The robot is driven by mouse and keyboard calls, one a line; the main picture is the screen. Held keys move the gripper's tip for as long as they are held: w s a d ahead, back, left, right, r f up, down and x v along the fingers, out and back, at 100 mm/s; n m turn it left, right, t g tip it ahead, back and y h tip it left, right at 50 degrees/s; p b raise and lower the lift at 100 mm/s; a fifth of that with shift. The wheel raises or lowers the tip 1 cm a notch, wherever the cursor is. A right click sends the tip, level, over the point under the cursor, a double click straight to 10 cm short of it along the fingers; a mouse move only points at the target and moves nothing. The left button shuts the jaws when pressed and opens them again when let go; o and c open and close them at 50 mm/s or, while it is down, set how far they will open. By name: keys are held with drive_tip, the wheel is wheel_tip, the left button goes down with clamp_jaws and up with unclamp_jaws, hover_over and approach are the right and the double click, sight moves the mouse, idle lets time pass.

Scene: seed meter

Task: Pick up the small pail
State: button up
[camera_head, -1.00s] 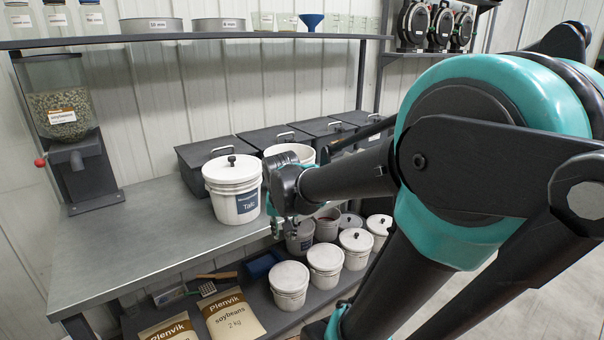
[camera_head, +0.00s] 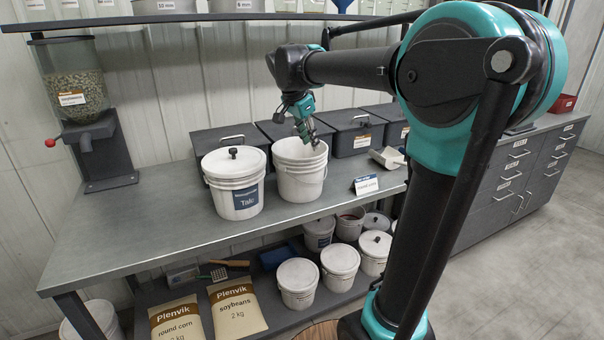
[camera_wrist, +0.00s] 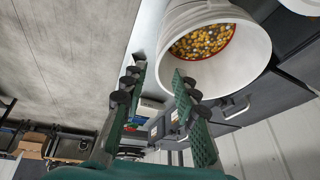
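An open white pail (camera_head: 301,187) stands on the bench, right of a lidded white pail labelled Talc (camera_head: 237,196). In the wrist view the open pail (camera_wrist: 262,48) shows mixed yellow and dark seeds (camera_wrist: 202,41) inside, edged in red. My gripper (camera_head: 310,138) is over the open pail in the head view. Smaller white pails stand on the lower shelf, such as a lidded one (camera_head: 298,283) and one with a dark red inside (camera_head: 350,222). I cannot tell which is the small pail.
Dark lidded bins (camera_head: 355,132) line the back of the bench. A seed hopper (camera_head: 75,95) stands at the left. A small sign (camera_head: 367,185) and a scoop (camera_head: 387,157) are right of the open pail. An upper shelf (camera_head: 200,18) crosses above.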

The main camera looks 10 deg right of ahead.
approach(320, 177)
drive_tip(key=x, duration=0.5)
drive_tip(key=shift+w, duration=0.1)
clamp_jaws()
idle(0.6)
